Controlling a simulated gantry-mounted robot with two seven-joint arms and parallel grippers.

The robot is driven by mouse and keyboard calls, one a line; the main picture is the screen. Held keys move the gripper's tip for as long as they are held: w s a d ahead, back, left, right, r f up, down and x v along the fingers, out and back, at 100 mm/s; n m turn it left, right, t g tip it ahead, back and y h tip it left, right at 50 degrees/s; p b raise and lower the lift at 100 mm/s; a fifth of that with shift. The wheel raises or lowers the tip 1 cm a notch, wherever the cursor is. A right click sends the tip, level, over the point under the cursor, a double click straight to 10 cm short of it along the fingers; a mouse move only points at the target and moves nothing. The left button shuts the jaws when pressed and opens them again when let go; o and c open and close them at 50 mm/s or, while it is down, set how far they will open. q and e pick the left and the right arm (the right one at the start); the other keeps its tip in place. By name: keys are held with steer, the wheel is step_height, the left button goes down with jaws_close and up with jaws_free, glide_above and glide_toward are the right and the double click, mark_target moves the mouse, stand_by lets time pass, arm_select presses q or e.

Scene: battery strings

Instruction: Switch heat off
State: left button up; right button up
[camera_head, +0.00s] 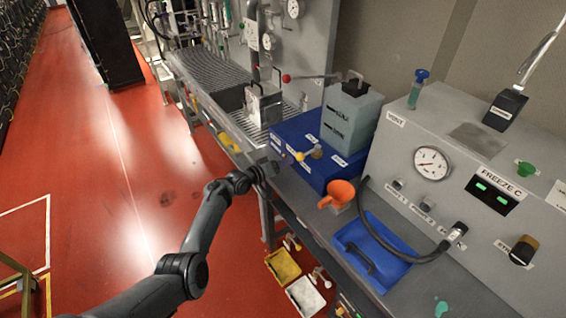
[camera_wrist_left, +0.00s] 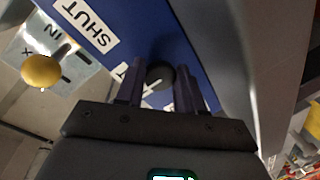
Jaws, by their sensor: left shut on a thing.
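A blue box (camera_head: 318,170) sits on the bench, with a grey lidded container (camera_head: 350,118) on top. My left gripper (camera_head: 280,164) is at the near left side of the blue box. In the left wrist view, its two fingers (camera_wrist_left: 158,92) are shut on a small dark round knob (camera_wrist_left: 160,74) in front of a blue face with white labels. One label reads SHUT (camera_wrist_left: 86,22); another behind the knob is partly hidden. I see no heat label, and the knob's setting cannot be read. My right gripper is not in view.
A yellow ball handle (camera_head: 299,157) is close to my left gripper; it also shows in the left wrist view (camera_wrist_left: 41,70). Red floor (camera_head: 110,190) is clear at left.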

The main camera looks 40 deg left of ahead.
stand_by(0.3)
arm_select(q)
steer(key=o, duration=1)
steer(key=shift+s, duration=0.1)
steer(key=shift+s+a+r+p, duration=0.2)
steer(key=shift+s+p, duration=0.15)
steer(key=shift+s, duration=0.25)
steer(key=p+v, duration=0.1)
steer(key=v, duration=0.8)
steer(key=shift+s+p, duration=0.15)
steer(key=shift+p, duration=0.25)
